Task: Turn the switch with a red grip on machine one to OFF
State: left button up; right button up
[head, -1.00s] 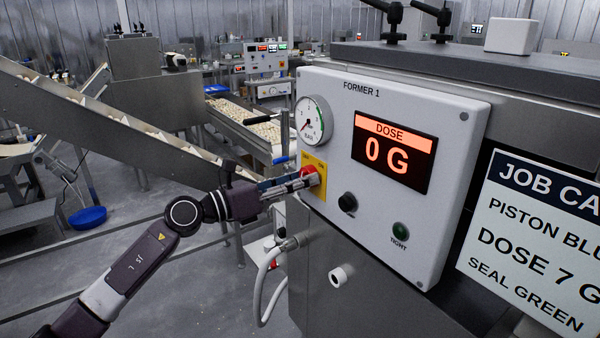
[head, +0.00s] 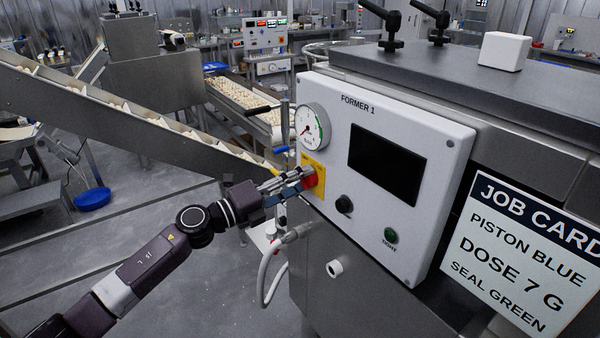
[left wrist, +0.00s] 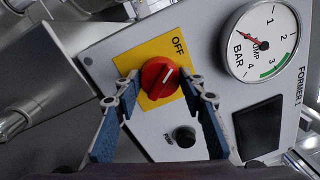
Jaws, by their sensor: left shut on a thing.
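The switch with a red grip (head: 312,181) sits on a yellow plate (head: 315,161) at the lower left of the panel marked FORMER 1 (head: 386,228). In the left wrist view, the red grip (left wrist: 157,80) has a white line pointing toward the word OFF (left wrist: 178,46). My left gripper (head: 299,179) is at the switch, its two blue-padded fingers (left wrist: 163,92) shut on either side of the red grip. The display (head: 387,164) on the panel is dark. My right gripper is not in view.
A job card (head: 528,250) hangs at the right. A sloping conveyor (head: 130,122) runs behind my left arm. A hose (head: 268,275) hangs below the panel.

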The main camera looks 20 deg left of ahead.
pick_arm(q)
jog(key=shift+n+p, duration=0.55)
jog(key=shift+n, duration=0.35)
jog(key=shift+f, duration=0.1)
jog(key=o, duration=1.2)
jog(key=shift+c, duration=0.2)
jog(key=shift+s+a, duration=0.1)
jog(key=v, duration=1.1)
jog(key=shift+s+a, duration=0.2)
jog(key=shift+s, duration=0.2)
